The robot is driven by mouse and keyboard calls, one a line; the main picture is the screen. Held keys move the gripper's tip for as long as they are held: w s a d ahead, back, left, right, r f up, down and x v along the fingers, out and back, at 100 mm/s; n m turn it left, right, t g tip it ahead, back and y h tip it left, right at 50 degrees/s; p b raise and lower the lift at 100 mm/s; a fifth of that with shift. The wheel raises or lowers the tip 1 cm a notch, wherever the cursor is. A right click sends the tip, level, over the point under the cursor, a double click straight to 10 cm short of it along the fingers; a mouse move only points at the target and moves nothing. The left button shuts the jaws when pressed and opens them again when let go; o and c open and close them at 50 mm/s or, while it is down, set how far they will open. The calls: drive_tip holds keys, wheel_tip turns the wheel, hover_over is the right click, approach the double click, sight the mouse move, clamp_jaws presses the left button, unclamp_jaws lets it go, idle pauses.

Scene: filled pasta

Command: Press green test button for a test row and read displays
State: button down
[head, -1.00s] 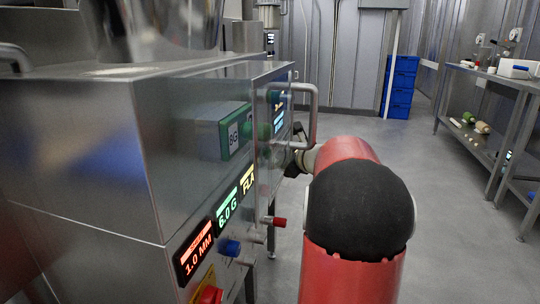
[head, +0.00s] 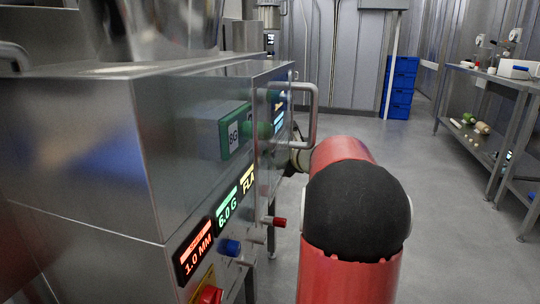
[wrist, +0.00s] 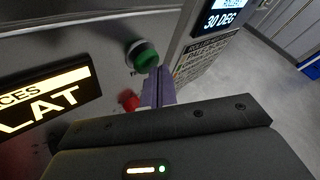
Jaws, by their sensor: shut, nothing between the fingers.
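A display (wrist: 45,100) with a yellow band reads "...LAT", and a blue-white display (wrist: 220,18) reads "30 DEG". In the head view, a red display (head: 197,250) reads "1.0 MM", a green one (head: 227,205) reads "6.0 G" and a yellow one (head: 248,180) shows "FLA". My fingertips are hidden there.
A red knob (wrist: 130,102) lies left of my fingers. A steel handle (head: 313,115) sticks out from the machine beside my arm. Blue (head: 231,247) and red (head: 278,221) knobs stick out lower down. Blue crates (head: 401,86) stand behind; open floor lies between machine and right-hand bench (head: 500,76).

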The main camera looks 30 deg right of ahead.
drive_tip(key=shift+w+a, duration=0.2)
idle(0.5)
drive_tip(key=shift+s+d, duration=0.55)
drive_tip(key=shift+s, duration=0.1)
drive_tip(key=s+d, duration=0.3)
drive_tip(key=shift+s+d, duration=0.15)
drive_tip(key=shift+s, duration=0.25)
idle(0.7)
